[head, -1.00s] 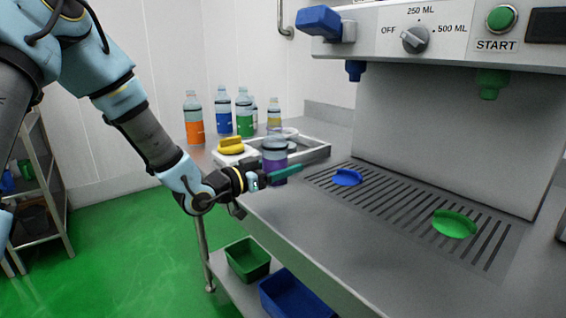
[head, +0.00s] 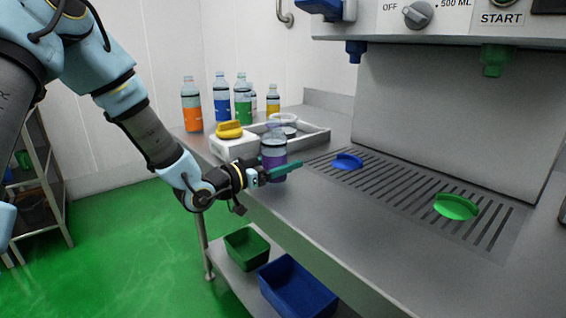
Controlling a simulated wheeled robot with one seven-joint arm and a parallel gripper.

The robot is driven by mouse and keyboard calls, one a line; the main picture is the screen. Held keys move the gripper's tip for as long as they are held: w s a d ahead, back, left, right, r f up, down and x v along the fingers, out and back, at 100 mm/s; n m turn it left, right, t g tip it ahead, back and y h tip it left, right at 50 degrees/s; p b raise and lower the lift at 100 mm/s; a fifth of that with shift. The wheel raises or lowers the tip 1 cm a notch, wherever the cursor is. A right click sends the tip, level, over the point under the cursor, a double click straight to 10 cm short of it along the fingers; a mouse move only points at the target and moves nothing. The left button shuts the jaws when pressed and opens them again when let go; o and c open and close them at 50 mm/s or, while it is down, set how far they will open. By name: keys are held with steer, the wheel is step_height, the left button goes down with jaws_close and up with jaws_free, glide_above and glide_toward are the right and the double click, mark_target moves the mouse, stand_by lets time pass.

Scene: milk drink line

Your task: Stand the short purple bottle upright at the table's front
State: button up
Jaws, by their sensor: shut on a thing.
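The short purple bottle (head: 273,157) stands upright in my gripper (head: 272,172), near the front edge of the steel table (head: 300,208). It has a purple lower part, a dark band and a clear upper part. My gripper comes from the left and is shut on it low down, with a teal finger across its near side. The bottle's base is at or just above the table top; I cannot tell whether it touches.
Behind stand bottles with orange (head: 192,105), blue (head: 221,98) and green (head: 243,105) contents, and a yellow one (head: 273,103). A grey tray (head: 318,137) lies behind the held bottle. Blue (head: 347,161) and green (head: 456,206) pieces sit on the drain grate (head: 400,190).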

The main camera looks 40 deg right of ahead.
steer(key=shift+f, duration=0.1)
steer(key=o, duration=1.4)
steer(key=shift+w+a, duration=0.15)
steer(key=shift+a, duration=2.6)
steer(key=shift+w+a, duration=0.15)
steer(key=shift+a, duration=2.6)
step_height(320, 180, up, 6)
steer(key=p, duration=0.5)
